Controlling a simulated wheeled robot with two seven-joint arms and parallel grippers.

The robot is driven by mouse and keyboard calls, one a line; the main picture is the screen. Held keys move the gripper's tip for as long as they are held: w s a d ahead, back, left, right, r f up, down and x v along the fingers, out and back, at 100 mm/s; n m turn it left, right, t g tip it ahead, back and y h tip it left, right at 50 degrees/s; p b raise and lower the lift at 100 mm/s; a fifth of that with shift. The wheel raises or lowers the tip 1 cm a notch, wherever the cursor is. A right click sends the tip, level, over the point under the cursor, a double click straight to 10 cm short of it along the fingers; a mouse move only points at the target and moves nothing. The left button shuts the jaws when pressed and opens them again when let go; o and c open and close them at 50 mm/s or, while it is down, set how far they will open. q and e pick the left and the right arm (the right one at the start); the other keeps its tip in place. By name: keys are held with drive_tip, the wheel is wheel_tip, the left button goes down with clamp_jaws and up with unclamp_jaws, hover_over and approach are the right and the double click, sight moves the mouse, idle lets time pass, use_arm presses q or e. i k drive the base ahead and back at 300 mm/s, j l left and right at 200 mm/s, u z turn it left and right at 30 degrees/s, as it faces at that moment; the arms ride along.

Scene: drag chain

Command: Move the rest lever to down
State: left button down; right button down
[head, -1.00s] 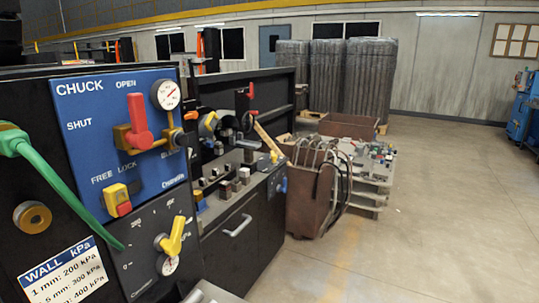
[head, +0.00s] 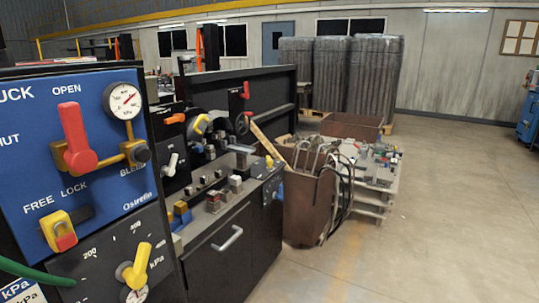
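Neither of my grippers is in view. No lever in the head view carries a readable "rest" label, so I cannot tell which one is the rest lever. On the dark lathe-like machine (head: 203,262) behind the blue panel there is a small white lever (head: 172,163), an orange handle (head: 173,118) above it, and a red-tipped lever (head: 246,91) further back. The red chuck lever (head: 76,138) on the blue panel (head: 28,178) stands roughly upright near the word OPEN.
The blue panel fills the near left, with a gauge (head: 123,100), a yellow-red lock switch (head: 60,232) and a yellow knob (head: 137,266). The floor at right is clear.

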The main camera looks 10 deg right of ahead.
sight(270, 163)
drive_tip(key=i+l+u, duration=0.15)
drive_tip(key=i+l, duration=0.25)
drive_tip(key=i+l+u, duration=0.1)
drive_tip(key=i+l, duration=0.25)
drive_tip(key=l, duration=0.2)
drive_tip(key=i+l+u, duration=0.15)
drive_tip(key=i+l, duration=0.2)
drive_tip(key=l, duration=0.15)
